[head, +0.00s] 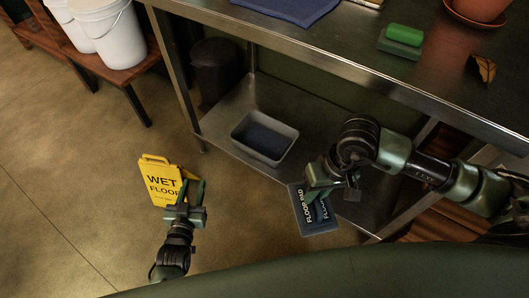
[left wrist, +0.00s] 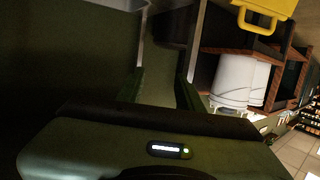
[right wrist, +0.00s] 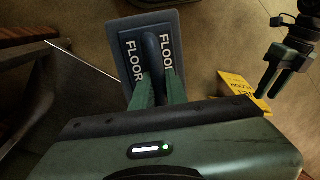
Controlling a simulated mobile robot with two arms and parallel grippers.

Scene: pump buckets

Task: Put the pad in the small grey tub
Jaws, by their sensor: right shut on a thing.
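The pad (head: 316,218) is a dark blue-grey flat block with white "FLOOR PAD" lettering and a raised middle grip. My right gripper (head: 318,188) is shut on it; the right wrist view shows the fingers on the grip of the pad (right wrist: 131,42). The pad hangs in front of the table's lower shelf, right of and nearer than the tub. The small grey tub (head: 236,136) stands on the lower shelf, with a dark blue layer inside. My left gripper (head: 188,190) is empty, its fingers apart, beside the yellow sign.
A yellow wet-floor sign (head: 157,182) stands on the floor at the left. The steel table (head: 345,50) overhangs the lower shelf (head: 225,103). A dark bin (head: 216,62) is behind the tub. White buckets (head: 118,38) stand on a wooden bench. A green block and plant pot are on the tabletop.

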